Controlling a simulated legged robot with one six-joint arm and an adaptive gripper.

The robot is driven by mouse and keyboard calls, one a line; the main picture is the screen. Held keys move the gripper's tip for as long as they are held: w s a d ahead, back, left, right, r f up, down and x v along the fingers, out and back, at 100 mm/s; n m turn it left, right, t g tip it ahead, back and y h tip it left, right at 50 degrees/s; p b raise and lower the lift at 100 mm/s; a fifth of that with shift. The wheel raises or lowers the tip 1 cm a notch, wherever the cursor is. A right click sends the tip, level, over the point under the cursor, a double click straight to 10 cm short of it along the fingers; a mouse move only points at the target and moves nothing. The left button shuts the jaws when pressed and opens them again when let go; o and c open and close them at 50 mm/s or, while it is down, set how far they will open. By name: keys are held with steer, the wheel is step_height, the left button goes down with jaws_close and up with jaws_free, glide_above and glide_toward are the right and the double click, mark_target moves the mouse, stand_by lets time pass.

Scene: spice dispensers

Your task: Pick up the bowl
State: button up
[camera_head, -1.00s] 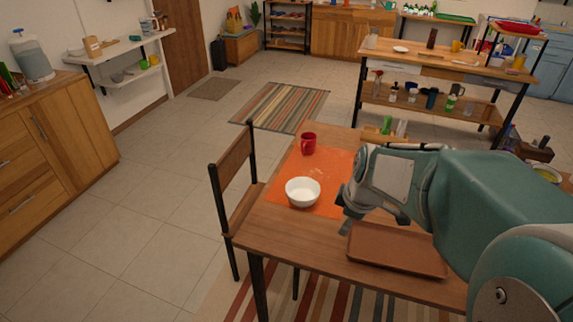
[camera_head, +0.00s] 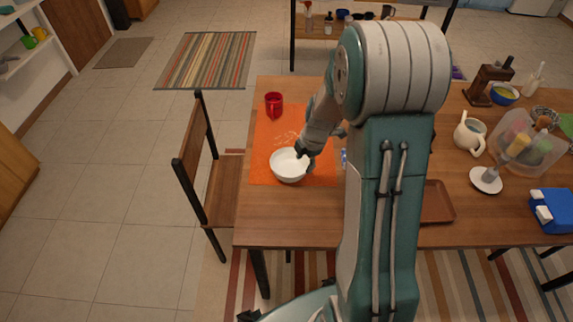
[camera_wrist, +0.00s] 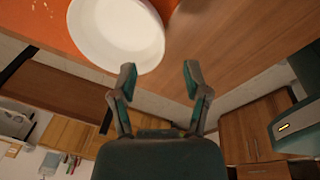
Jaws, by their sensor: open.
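The white bowl (camera_head: 287,167) stands upright on an orange mat (camera_head: 262,133) at the left end of the wooden table. It looks empty, and it also shows in the wrist view (camera_wrist: 113,32). My gripper (camera_head: 308,160) is at the bowl's right rim in the head view, partly hidden by my arm. In the wrist view my gripper (camera_wrist: 159,77) has its two fingers spread with nothing between them. The left finger overlaps the bowl's edge there; I cannot tell whether it touches.
A red mug (camera_head: 273,104) stands behind the bowl on the mat. A wooden chair (camera_head: 207,160) is left of the table (camera_head: 300,220). A brown tray (camera_head: 437,203), a cream teapot (camera_head: 469,134) and a clear container (camera_head: 523,140) are to the right.

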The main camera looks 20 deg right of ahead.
mark_target(297, 181)
step_height(297, 181, down, 3)
steer(key=shift+w+r, duration=0.15)
steer(key=shift+r, duration=0.05)
steer(key=f, duration=0.1)
steer(key=a+f, duration=0.1)
steer(key=f, duration=0.3)
steer(key=shift+w+a, duration=0.3)
steer(key=shift+w, duration=0.1)
steer(key=shift+d+f, duration=0.1)
steer(key=shift+f, duration=0.1)
steer(key=shift+w+d+f, duration=0.1)
steer(key=shift+d, duration=0.15)
steer(key=shift+a, duration=0.1)
jaws_close()
steer(key=shift+a, duration=0.15)
